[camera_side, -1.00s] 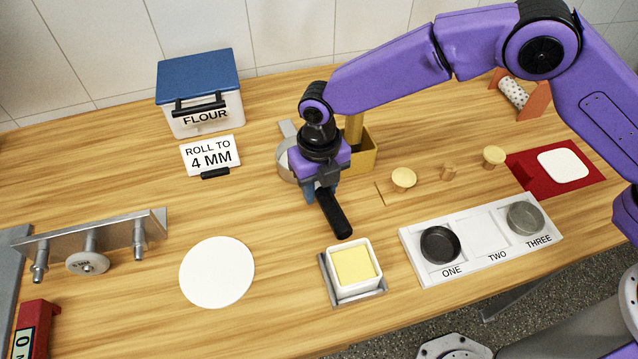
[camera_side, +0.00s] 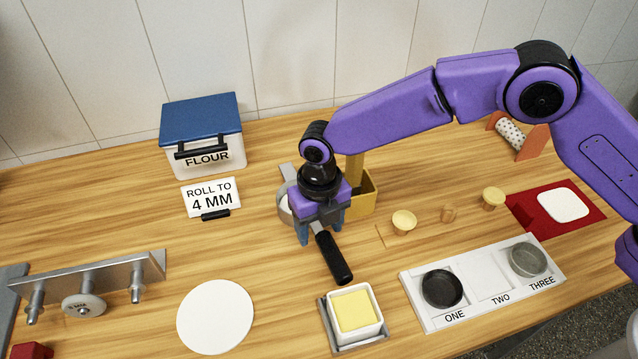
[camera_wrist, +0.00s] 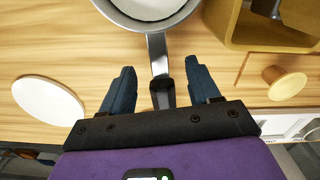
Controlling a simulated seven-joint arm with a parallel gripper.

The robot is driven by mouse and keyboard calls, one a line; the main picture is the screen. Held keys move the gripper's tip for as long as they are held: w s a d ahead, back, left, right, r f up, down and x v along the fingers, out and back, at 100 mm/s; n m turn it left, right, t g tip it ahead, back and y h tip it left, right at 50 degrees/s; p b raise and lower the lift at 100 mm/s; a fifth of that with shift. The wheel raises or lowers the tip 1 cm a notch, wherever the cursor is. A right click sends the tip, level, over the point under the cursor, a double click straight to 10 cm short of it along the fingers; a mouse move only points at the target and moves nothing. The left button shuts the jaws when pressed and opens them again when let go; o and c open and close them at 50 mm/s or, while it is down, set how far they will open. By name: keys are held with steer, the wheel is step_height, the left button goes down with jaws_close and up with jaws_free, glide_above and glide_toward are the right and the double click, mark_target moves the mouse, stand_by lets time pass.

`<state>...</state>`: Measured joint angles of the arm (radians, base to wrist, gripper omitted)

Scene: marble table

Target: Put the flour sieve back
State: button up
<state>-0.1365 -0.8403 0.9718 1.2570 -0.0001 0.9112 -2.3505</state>
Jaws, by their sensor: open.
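The flour sieve has a round metal rim (camera_side: 284,206), partly hidden behind my gripper in the side view, and a black handle (camera_side: 335,260) pointing toward the front. In the wrist view, its bowl (camera_wrist: 150,10) is cut off at the top edge and its metal neck (camera_wrist: 158,55) runs down between my fingers. My gripper (camera_side: 320,230) is open, with one blue finger on each side of the handle; there is a visible gap on both sides in the wrist view (camera_wrist: 160,82). I cannot tell exactly what bears the sieve.
A yellow box with a post (camera_side: 361,190) stands close to the right of the sieve. A flour bin (camera_side: 204,135) and a sign (camera_side: 211,196) are at the back left. A butter dish (camera_side: 355,311) is in front of the handle. A white disc (camera_side: 215,316) lies front left.

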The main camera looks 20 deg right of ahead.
step_height(320, 180, up, 16)
steer(key=shift+s, duration=0.15)
steer(key=shift+a, duration=0.1)
steer(key=s+d+m, duration=0.8)
steer(key=d, duration=0.4)
steer(key=s+d+m, duration=0.8)
steer(key=d+m, duration=0.1)
steer(key=d, duration=0.3)
steer(key=s+d+f+m, duration=0.1)
steer(key=s+d+m, duration=0.6)
steer(key=d, duration=0.6)
steer(key=shift+s+m, duration=0.4)
steer(key=shift+m, duration=0.4)
